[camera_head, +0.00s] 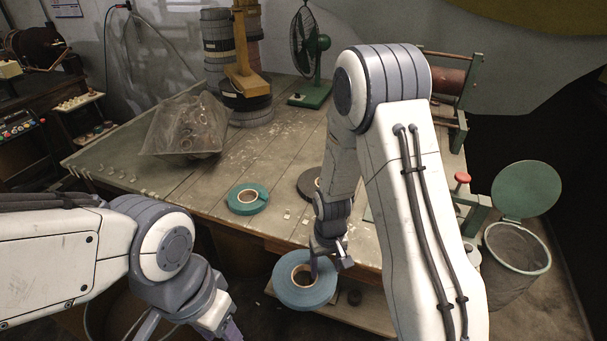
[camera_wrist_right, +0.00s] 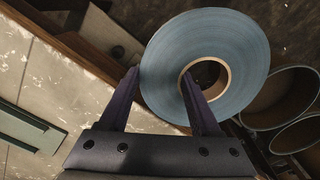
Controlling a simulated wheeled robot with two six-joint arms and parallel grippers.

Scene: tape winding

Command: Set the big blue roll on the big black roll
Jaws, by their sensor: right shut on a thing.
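The big blue roll (camera_head: 290,292), with a tan core, hangs in front of the table's near edge. My right gripper (camera_head: 322,266) is shut on its wall. In the right wrist view, one finger is in the core hole and the other at the outer edge of the blue roll (camera_wrist_right: 215,35). The big black roll (camera_head: 305,184) lies on the table behind the blue roll, partly hidden by my right arm. My left gripper (camera_head: 190,328) is at the bottom edge, cut off, with nothing seen in it.
A teal roll (camera_head: 234,201) lies on the table (camera_head: 180,190), left of the black roll. A clear bag (camera_head: 185,128), roll stacks (camera_head: 217,45) and a green fan (camera_head: 312,92) stand farther back. A low wooden shelf (camera_head: 370,315) and a mesh bin (camera_head: 515,265) are in front and right.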

